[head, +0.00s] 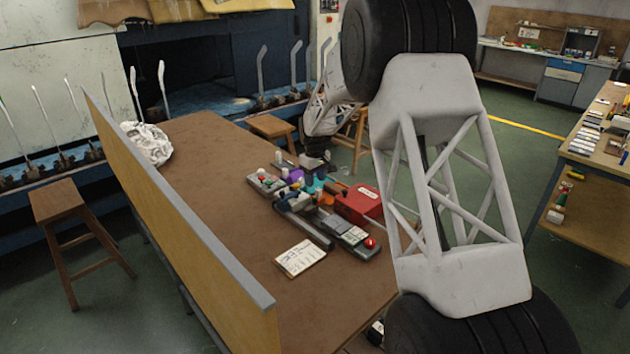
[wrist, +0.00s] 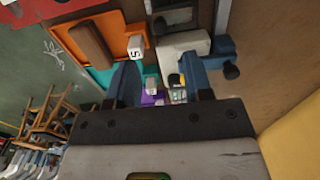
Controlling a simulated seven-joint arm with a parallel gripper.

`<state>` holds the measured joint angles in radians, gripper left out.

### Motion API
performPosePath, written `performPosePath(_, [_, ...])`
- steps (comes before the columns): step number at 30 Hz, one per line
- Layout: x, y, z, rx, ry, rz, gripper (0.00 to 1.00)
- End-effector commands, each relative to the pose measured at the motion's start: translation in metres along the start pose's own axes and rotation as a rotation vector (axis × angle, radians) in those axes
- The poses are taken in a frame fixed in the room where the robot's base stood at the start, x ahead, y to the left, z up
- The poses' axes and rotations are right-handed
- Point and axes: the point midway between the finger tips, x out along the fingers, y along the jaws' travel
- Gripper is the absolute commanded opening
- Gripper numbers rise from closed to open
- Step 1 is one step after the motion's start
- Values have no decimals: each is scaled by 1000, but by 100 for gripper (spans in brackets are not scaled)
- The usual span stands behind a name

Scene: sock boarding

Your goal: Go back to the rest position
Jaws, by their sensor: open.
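My gripper shows in the wrist view (wrist: 161,88), with two blue fingers spread apart and nothing seen between them in their grasp. In the head view, my gripper (head: 315,165) is at the end of my arm, over or just behind the cluster of small items on the brown table (head: 215,150). Its fingertips are too small there to tell whether they touch anything. A crumpled white cloth pile (head: 147,143) lies at the table's far left, away from my gripper.
A red box (head: 358,204), a paper card (head: 300,257) and several small coloured parts crowd the table near my gripper. A tall yellow-brown panel (head: 180,235) lines the table's left edge. Wooden stools (head: 62,200) stand around. Upright metal sock forms (head: 262,70) line the machine behind.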

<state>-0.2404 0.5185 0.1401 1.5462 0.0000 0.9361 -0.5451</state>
Motion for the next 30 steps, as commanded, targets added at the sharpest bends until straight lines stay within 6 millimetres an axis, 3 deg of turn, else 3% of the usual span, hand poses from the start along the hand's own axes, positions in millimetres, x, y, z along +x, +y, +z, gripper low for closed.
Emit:
performPosePath(8, [-4,0,3,4,1,1,46])
performPosePath(14, [-23,-2,20,28,8,5,46])
performPosePath(30, [-113,-24,124,165,42,26,46])
